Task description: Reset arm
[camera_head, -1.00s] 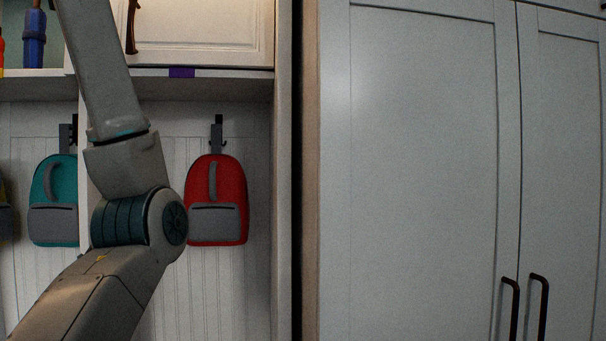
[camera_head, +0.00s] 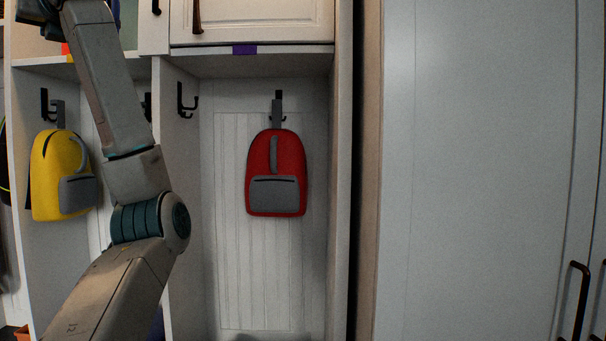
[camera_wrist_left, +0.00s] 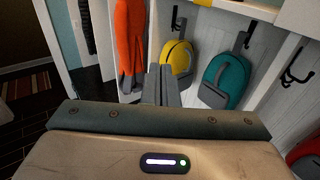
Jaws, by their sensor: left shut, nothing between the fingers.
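My left arm (camera_head: 130,180) rises from the lower left of the head view, bends at a teal-ringed joint and runs up to the top left. My left gripper (camera_wrist_left: 161,84) shows in the left wrist view, its two grey fingers together with nothing between them. It points toward the cubbies, in front of a yellow backpack (camera_wrist_left: 177,62). I cannot tell the distance between them. My right gripper is in neither view.
A red backpack (camera_head: 276,173) hangs on a hook in the cubby, right of my arm. A teal backpack (camera_wrist_left: 224,80) and an orange garment (camera_wrist_left: 130,45) hang near the yellow one. A tall grey cabinet (camera_head: 470,170) fills the right. A striped rug (camera_wrist_left: 25,85) lies at left.

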